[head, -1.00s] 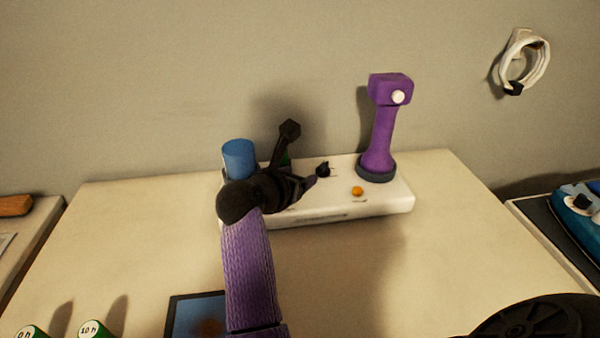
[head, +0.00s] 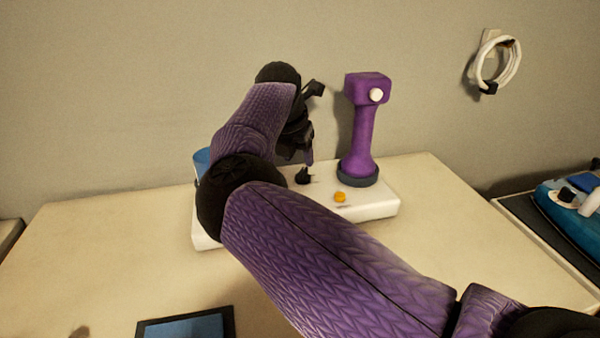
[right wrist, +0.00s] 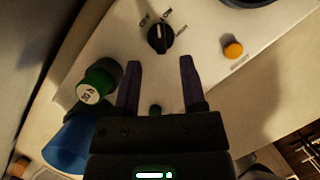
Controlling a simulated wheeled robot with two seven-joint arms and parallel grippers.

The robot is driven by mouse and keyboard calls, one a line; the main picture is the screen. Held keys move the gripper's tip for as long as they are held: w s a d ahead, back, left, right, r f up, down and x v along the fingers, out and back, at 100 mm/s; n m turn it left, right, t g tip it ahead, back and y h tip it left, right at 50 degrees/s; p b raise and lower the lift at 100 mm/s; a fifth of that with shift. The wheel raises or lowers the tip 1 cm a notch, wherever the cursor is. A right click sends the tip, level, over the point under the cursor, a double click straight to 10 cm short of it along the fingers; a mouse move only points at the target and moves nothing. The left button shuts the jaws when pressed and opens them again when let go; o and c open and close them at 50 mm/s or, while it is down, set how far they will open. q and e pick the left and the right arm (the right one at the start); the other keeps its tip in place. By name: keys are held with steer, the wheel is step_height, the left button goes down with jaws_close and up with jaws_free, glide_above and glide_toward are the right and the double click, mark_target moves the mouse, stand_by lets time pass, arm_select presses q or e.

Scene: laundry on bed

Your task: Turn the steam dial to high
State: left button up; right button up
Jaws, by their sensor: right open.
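The black steam dial (head: 303,176) sits on top of the white steamer base (head: 375,207). In the right wrist view the dial (right wrist: 160,39) has labels around it, OFF at left, LOW at top and HIGH at right. Its white mark points up, roughly toward LOW. My right gripper (head: 309,160) is above and just behind the dial in the head view, pointing down. In the right wrist view its two fingers (right wrist: 160,64) are open and empty, with the dial just beyond their tips. My left gripper is not in view.
An orange button (head: 340,197) is right of the dial. A purple steamer head (head: 366,125) stands upright at the base's right end. A blue tank (head: 202,160) is partly hidden at left. A green, white-topped cylinder (right wrist: 97,85) is beside the fingers. A tablet (head: 185,328) lies in front.

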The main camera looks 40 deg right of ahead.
mark_target(302, 171)
steer(key=b+x, duration=0.1)
steer(key=x, duration=0.3)
steer(key=shift+d+f, duration=0.1)
steer(key=shift+f, duration=0.05)
jaws_close()
